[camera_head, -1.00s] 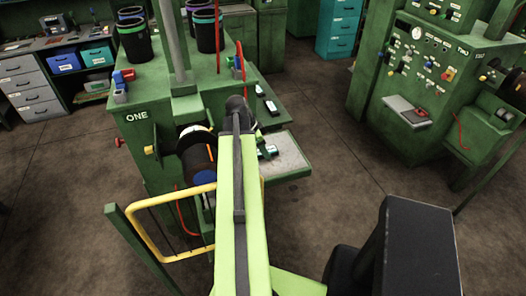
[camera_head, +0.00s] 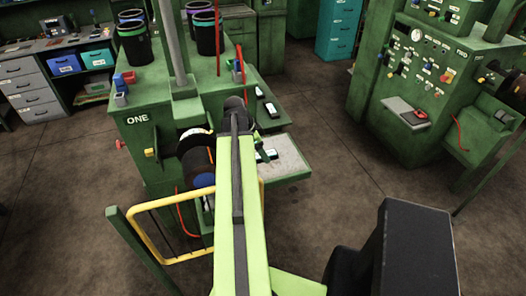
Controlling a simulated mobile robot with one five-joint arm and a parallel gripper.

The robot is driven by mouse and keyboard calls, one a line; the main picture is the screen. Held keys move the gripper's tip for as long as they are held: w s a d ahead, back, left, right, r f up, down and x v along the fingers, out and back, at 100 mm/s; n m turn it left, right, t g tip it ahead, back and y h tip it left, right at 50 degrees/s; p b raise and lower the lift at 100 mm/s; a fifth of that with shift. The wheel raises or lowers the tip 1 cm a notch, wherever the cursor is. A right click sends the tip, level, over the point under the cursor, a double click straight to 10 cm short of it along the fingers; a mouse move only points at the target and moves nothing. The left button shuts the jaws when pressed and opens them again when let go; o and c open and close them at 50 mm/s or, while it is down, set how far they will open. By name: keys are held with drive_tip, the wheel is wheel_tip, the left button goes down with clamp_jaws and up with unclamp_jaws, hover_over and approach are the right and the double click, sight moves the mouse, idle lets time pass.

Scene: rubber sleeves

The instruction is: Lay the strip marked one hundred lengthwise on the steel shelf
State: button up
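The steel shelf (camera_head: 289,160) is a grey plate in a green frame on the right side of the green machine marked ONE. A small dark piece with white on it (camera_head: 270,154) shows at its left part, beside my arm. I cannot read any marking on it. Two dark strips with white labels, one farther back (camera_head: 260,92) and one nearer (camera_head: 272,109), lie on the green ledge behind the shelf. My lime arm reaches to the machine, and my gripper (camera_head: 257,138) is mostly hidden behind its dark end, near the shelf's left edge. Its fingers cannot be made out.
A dark roller (camera_head: 199,161) and a yellow guard rail (camera_head: 150,228) are left of my arm. Several black bins, one of them green-rimmed (camera_head: 137,42), stand on the machine top. A green control cabinet (camera_head: 425,85) stands at right, with clear floor (camera_head: 335,150) between.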

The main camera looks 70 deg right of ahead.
drive_tip(key=p+v, duration=0.8)
drive_tip(key=v, duration=0.2)
drive_tip(key=shift+r+p, duration=0.25)
drive_tip(key=shift+p, duration=0.1)
drive_tip(key=shift+a, duration=0.1)
